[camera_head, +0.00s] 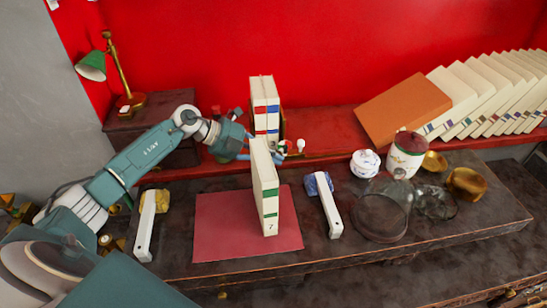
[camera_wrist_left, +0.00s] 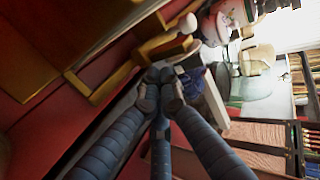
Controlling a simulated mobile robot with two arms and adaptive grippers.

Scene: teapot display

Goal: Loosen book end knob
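A small white knob (camera_head: 300,145) shows beside the brass book end (camera_head: 282,128), right of the upright books on the red shelf. In the left wrist view, a pale round knob (camera_wrist_left: 188,23) sits by the brass-coloured book end (camera_wrist_left: 165,44), above the fingertips and apart from them. My left gripper (camera_head: 248,152) is at the shelf's front edge, left of the knob and partly hidden behind the standing book. In the left wrist view, the three fingers of my left gripper (camera_wrist_left: 160,88) have their tips close together with nothing seen between them. My right gripper is not in view.
A white book marked 7 (camera_head: 266,190) stands on a red mat (camera_head: 220,225). White-handled brushes (camera_head: 328,208) lie either side. A white jar (camera_head: 365,163), a red-lidded pot (camera_head: 404,158), glassware (camera_head: 382,212) and brass bowls (camera_head: 466,184) stand right. Leaning books (camera_head: 402,107) fill the shelf's right.

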